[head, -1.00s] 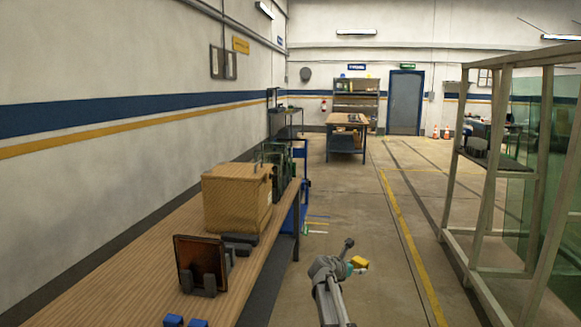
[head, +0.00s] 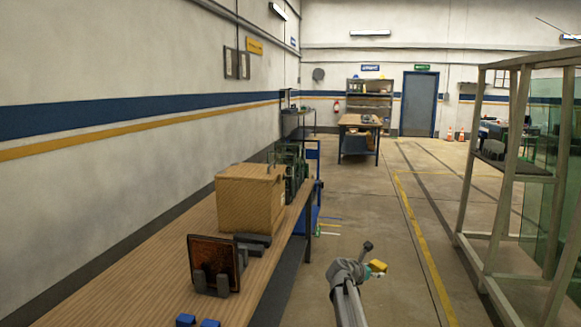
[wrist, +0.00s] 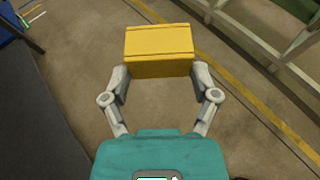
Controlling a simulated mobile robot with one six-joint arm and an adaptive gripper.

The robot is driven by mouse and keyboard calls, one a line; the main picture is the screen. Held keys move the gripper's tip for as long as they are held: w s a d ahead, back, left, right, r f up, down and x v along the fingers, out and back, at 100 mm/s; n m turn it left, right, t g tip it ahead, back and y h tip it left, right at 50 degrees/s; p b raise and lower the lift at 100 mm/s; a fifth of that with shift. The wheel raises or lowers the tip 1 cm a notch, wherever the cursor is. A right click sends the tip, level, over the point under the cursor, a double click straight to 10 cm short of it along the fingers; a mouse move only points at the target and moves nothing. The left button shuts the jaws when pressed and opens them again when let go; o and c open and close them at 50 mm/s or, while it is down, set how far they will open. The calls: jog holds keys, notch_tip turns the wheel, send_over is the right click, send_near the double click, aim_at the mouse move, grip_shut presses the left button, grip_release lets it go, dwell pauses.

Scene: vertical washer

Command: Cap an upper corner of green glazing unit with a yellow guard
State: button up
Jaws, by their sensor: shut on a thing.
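My gripper (wrist: 160,75) is shut on a yellow guard (wrist: 160,45), a block-like piece held between its two fingertips in the wrist view. In the head view the yellow guard (head: 378,266) shows small at the end of my arm, over open floor right of the bench. Dark green upright pieces (head: 291,160) stand on the bench behind a tan box, which partly hides them. Large pale green glass panes (head: 564,140) stand in a rack at the right. I cannot tell which of these is the green glazing unit. My gripper is apart from both.
A wooden bench (head: 150,285) runs along the left wall. It carries the tan box (head: 248,200), an amber panel (head: 212,255) in a dark stand, and two blue pieces (head: 186,320). The rack frame (head: 470,170) stands right. The floor between is clear.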

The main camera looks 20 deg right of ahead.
notch_tip(320, 180, up, 8)
jog(key=p, duration=0.8)
jog(key=shift+s, duration=0.1)
